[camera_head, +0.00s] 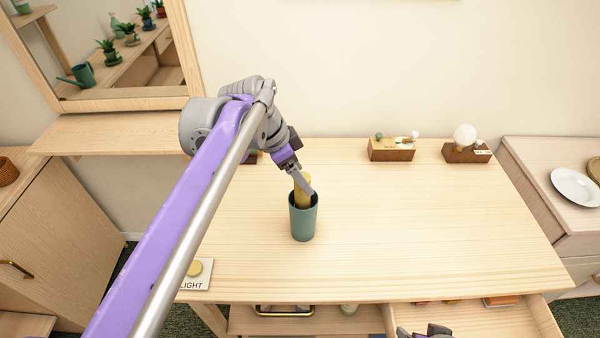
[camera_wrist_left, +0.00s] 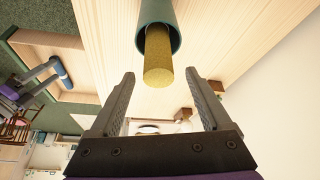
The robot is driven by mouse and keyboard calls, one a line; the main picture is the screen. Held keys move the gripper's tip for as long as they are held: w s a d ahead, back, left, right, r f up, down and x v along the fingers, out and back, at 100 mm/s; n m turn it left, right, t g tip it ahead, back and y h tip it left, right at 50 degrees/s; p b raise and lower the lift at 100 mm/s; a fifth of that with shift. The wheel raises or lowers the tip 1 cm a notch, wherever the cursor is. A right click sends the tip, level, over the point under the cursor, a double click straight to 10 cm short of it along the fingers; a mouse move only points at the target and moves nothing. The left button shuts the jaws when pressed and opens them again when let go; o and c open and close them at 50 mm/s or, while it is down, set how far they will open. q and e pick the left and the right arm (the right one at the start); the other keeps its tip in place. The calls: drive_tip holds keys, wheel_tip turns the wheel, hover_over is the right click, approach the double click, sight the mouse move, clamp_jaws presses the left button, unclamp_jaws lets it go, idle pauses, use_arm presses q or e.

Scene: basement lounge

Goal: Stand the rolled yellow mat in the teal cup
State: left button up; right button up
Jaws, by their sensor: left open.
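The teal cup (camera_head: 303,222) stands upright on the wooden table. The rolled yellow mat (camera_head: 301,195) is in it, with its upper end sticking out above the rim. In the left wrist view the mat's round end (camera_wrist_left: 158,75) faces me, and the cup's rim (camera_wrist_left: 142,38) surrounds the mat farther along. My left gripper (camera_head: 304,184) is at the mat's top. Its jaws (camera_wrist_left: 160,80) are open, with a gap between each finger and the mat. My right gripper shows only partly at the bottom edge of the head view (camera_head: 432,331); its jaws are unclear.
Wooden blocks with small ornaments (camera_head: 391,150) (camera_head: 466,151) stand at the table's back. A sign with a yellow button (camera_head: 195,272) is at the front left. An open drawer (camera_head: 545,318) juts out at the front right. The table right of the cup is clear.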

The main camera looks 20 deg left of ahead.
use_arm(q)
drive_tip(key=p+v, duration=0.1)
drive_tip(key=v, duration=0.9)
drive_tip(key=shift+r, duration=0.3)
drive_tip(key=shift+s+a, duration=0.1)
drive_tip(key=shift+s, duration=0.05)
